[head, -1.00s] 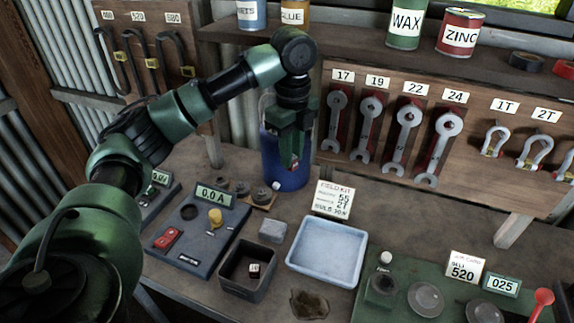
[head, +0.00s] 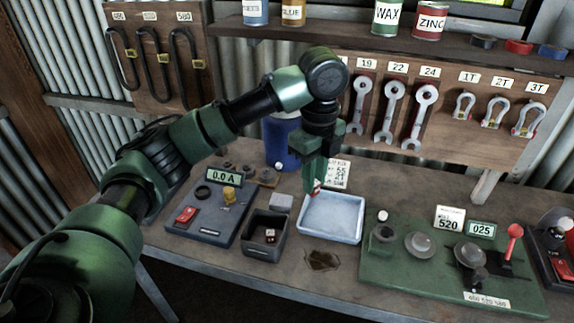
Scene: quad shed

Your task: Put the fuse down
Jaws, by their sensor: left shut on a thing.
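My left gripper (head: 315,186) points down above the back left part of the pale blue tray (head: 331,238). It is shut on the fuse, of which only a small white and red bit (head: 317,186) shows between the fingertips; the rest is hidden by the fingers. The tray looks empty. My right gripper is not in view.
A dark open box (head: 265,252) left of the tray holds a small red and white piece. A grey block (head: 281,202) sits behind it. The meter panel (head: 207,222) stands further left, a blue canister (head: 281,140) behind, and a green machine board (head: 430,282) to the right.

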